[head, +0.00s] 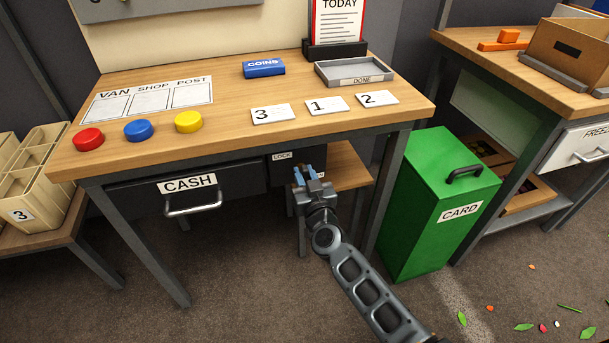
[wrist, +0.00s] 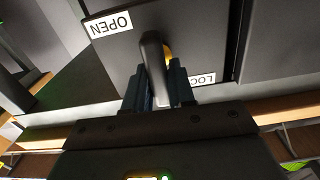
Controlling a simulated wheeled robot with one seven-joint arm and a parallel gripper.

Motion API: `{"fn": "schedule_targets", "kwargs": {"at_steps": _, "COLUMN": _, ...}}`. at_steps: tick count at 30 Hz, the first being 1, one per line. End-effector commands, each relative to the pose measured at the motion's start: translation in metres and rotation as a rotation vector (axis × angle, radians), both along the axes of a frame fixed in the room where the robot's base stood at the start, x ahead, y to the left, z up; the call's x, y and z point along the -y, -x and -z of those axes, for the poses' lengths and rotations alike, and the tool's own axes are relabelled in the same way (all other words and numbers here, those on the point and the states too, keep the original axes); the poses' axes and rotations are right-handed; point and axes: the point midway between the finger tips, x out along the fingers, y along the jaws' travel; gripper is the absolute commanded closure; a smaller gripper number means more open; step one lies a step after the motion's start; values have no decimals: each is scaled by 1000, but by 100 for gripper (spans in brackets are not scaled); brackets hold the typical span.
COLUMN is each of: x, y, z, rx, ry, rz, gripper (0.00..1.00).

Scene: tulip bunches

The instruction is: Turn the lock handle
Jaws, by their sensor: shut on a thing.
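The lock box (head: 284,173) is a dark panel under the right part of the table, with a LOCK label. In the wrist view its dark face (wrist: 195,45) carries an OPEN label (wrist: 111,24) and a LOCK label (wrist: 202,79), both upside down. The lock handle (wrist: 154,62) is a dark grey lever between the labels, with a bit of yellow behind it. My gripper (wrist: 158,85) is shut on the handle, one blue finger on each side. In the head view my gripper (head: 307,174) hides the handle.
The CASH drawer (head: 150,203) with a metal pull is left of the lock box. A green CARD bin (head: 432,200) stands close to the right of my arm. A low wooden shelf (head: 345,167) is behind my gripper. The table edge is just above it.

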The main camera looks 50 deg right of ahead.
Motion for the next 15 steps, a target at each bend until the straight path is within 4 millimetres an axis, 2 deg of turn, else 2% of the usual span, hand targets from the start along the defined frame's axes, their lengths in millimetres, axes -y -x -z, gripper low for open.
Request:
{"fn": "schedule_targets", "kwargs": {"at_steps": 8, "x": 1, "y": 1, "z": 0, "rx": 81, "ry": -119, "rz": 0, "gripper": 100}}
{"fn": "schedule_targets", "kwargs": {"at_steps": 15, "x": 3, "y": 2, "z": 1, "rx": 200, "ry": -297, "rz": 0, "gripper": 100}}
